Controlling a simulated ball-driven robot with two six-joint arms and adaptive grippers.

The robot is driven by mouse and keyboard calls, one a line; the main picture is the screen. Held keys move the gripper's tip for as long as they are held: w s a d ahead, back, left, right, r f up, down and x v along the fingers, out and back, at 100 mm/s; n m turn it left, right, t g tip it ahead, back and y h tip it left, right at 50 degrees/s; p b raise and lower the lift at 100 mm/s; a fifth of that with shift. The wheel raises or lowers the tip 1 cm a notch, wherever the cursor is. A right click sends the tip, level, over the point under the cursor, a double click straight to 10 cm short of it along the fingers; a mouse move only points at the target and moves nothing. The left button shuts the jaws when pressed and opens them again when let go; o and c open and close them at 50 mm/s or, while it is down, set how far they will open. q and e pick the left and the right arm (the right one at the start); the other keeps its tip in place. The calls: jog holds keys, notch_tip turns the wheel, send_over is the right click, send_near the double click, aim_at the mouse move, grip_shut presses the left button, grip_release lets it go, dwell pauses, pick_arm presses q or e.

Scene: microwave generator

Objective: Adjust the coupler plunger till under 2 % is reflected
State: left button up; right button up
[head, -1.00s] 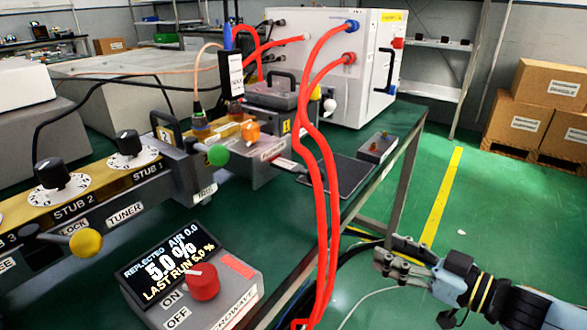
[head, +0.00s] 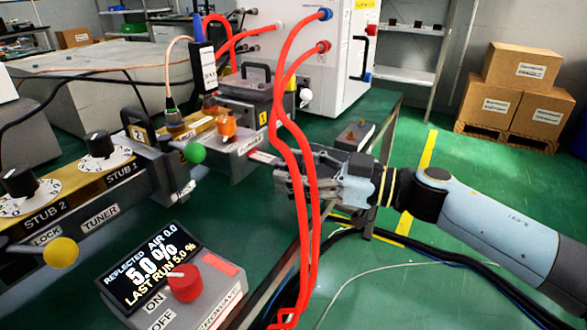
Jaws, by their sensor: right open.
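The coupler block (head: 232,152) stands at the end of the brass waveguide line, with an orange knob (head: 227,124) on top and a partly readable side label. A short pale red-edged piece (head: 265,157) shows at its right end; I cannot tell whether it is the plunger. My right gripper (head: 287,172) is open just right of that end, fingers pointing left, partly hidden behind red hoses (head: 287,112). Contact is unclear. The readout (head: 152,265) shows REFLECTED 5.0 %, AIR 0.0 and LAST RUN 5.0 %. My left gripper is out of view.
The red hoses hang down across the workspace. A control box has a red knob (head: 185,283) and ON/OFF marks. The tuner carries black dials (head: 100,145), a green ball handle (head: 194,152) and a yellow one (head: 62,252). A white cabinet (head: 345,60) stands behind.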

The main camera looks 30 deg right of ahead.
jog(key=shift+w+a, duration=0.15)
jog(key=shift+w, duration=0.05)
grip_shut()
dwell(0.3)
